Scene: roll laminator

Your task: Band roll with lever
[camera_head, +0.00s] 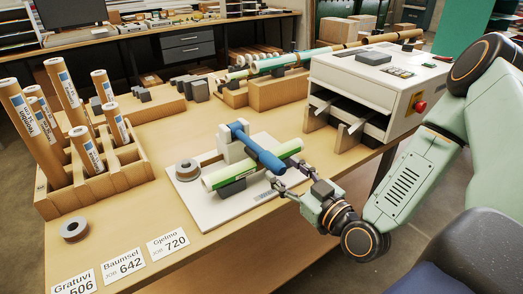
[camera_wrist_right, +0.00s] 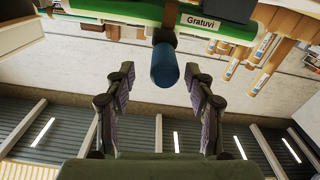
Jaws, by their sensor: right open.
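The blue lever (camera_head: 257,148) rises from a white bracket on a white base plate (camera_head: 205,211) and slopes down to the right, over the roll. The green and white roll (camera_head: 225,176) lies in dark cradles beneath it. In the right wrist view the roll's label reads Gratuvi (camera_wrist_right: 199,21). My right gripper (camera_head: 289,174) is open at the lever's free end. In the right wrist view the lever's rounded blue end (camera_wrist_right: 165,67) shows between the fingertips of the open gripper (camera_wrist_right: 160,82), with gaps on both sides. My left gripper is out of view.
A grey tape ring (camera_head: 187,170) is on the plate; another (camera_head: 74,229) lies on the table near name cards (camera_head: 168,242). A wooden rack (camera_head: 130,176) holds several upright rolls at left. The laminator (camera_head: 365,88) stands at the back right.

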